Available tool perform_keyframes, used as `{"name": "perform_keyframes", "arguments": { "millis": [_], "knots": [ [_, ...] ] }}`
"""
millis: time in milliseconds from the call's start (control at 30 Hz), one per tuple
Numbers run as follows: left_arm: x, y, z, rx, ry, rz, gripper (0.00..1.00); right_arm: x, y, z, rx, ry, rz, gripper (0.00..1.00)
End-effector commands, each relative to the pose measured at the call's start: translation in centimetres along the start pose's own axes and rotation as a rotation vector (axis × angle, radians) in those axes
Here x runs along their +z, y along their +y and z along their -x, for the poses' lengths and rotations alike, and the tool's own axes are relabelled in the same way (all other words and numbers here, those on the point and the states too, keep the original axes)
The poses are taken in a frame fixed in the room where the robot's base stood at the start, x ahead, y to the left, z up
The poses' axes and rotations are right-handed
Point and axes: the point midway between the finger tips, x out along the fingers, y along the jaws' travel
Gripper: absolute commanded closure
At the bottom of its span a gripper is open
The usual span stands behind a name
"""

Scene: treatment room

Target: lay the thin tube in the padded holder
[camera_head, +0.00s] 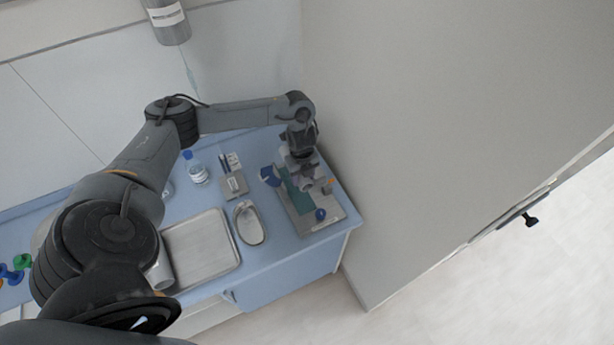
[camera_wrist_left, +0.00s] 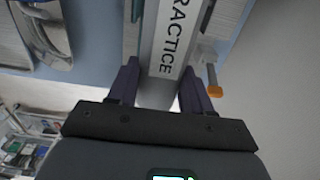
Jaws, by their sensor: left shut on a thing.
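My left gripper (camera_head: 302,170) is over the right end of the blue bench. In the left wrist view its two dark fingers (camera_wrist_left: 157,95) stand either side of a pale grey bar (camera_wrist_left: 172,35) marked PRACTICE and are shut on it. I cannot tell whether this bar is the thin tube. A grey board (camera_head: 328,222) with a teal pad (camera_head: 298,198) lies under the gripper and looks like the padded holder. Teal strips show beside the bar in the wrist view; contact is unclear. The arm hides part of the board. My right gripper is not in view.
An orange knob (camera_head: 330,182) and a blue knob (camera_head: 320,214) are at the board. Left of it are a kidney dish (camera_head: 249,222), a small rack (camera_head: 235,186), a bottle (camera_head: 197,173) and a metal tray (camera_head: 232,262). A wall (camera_head: 430,130) stands close on the right.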

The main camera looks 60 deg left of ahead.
Motion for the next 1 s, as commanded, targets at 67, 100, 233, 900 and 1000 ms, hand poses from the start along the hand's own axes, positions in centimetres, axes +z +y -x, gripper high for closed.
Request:
{"name": "perform_keyframes", "arguments": {
  "millis": [67,100,233,900,1000],
  "knots": [
    [0.0,0.0,-0.4,-0.001,0.000,0.000,0.89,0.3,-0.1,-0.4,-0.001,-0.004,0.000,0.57],
    [0.0,0.0,-0.6,-0.001,0.000,0.001,0.89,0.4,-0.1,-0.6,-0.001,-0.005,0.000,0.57],
    [0.0,0.0,-1.3,-0.001,0.000,0.001,0.89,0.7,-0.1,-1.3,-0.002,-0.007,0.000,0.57],
    [0.0,0.0,-6.2,0.000,0.000,0.002,0.89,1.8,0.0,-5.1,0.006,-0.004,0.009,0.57],
    [0.0,0.0,-7.0,0.001,0.001,0.001,0.89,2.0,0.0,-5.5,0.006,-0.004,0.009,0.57]
  ]
}}
